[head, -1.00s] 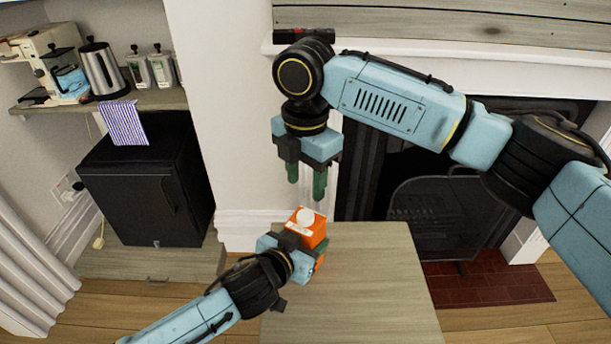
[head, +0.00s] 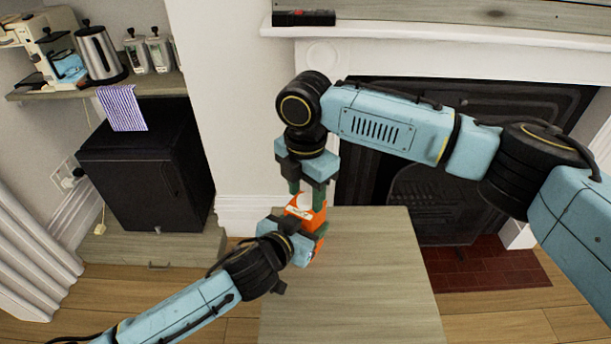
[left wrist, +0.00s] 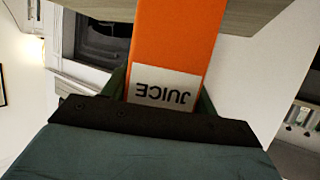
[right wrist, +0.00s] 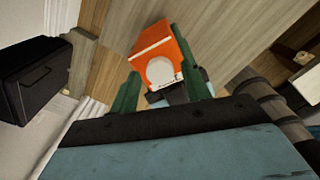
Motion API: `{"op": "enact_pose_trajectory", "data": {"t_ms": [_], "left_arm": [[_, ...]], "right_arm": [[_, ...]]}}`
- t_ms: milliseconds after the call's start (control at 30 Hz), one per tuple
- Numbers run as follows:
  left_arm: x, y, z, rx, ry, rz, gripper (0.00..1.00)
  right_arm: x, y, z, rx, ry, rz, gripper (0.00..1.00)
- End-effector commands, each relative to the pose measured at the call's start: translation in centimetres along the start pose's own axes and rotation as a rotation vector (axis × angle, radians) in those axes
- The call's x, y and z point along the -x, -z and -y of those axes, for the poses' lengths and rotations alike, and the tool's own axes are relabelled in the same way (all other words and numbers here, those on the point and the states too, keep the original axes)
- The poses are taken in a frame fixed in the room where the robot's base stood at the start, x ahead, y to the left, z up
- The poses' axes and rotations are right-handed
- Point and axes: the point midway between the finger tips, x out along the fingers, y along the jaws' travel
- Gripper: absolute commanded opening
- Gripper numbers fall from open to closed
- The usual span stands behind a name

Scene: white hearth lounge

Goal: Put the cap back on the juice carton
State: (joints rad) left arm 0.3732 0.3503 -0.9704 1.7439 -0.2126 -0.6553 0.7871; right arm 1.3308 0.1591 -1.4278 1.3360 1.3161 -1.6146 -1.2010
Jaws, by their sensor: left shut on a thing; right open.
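The orange juice carton (head: 292,224) is at the table's far left corner in the head view. My left gripper (head: 304,238) is shut on its sides. In the left wrist view, the carton (left wrist: 172,35) shows a white JUICE label between the fingers. A white round cap (right wrist: 160,72) shows on the carton's top in the right wrist view. I cannot tell whether it is fully seated. My right gripper (head: 306,192) is open and points down just over the carton's top. Its green fingers lie either side of the cap in the picture, with contact unclear.
The wooden table (head: 350,290) is bare in front of and right of the carton. A fireplace (head: 430,190) stands behind on the right. A black mini fridge (head: 150,180) and a shelf (head: 160,86) with a kettle (head: 100,55) are at the left.

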Motion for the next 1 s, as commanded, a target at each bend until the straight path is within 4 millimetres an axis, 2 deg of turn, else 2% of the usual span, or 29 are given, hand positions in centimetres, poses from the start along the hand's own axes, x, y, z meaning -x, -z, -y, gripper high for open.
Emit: {"op": "enact_pose_trajectory", "data": {"t_ms": [367, 700, 833, 1000], "left_arm": [[0.0, -0.02, 0.0, 0.0, 0.0, 0.0, 0.0], [0.0, -0.02, 0.01, 0.0, 0.0, 0.0, 0.0], [0.0, -0.02, 0.01, 0.0, 0.0, 0.001, 0.0], [0.0, -0.02, 0.02, 0.0, 0.0, 0.001, 0.0]], "right_arm": [[-0.61, 0.01, 0.0, 0.0, 0.0, 0.0, 0.47], [-0.58, 0.02, 0.01, 0.0, 0.0, 0.0, 0.04], [-0.6, 0.05, 0.01, -0.019, 0.001, -0.001, 0.02], [-0.61, 0.07, 0.0, -0.164, 0.0, -0.001, 0.02]]}}
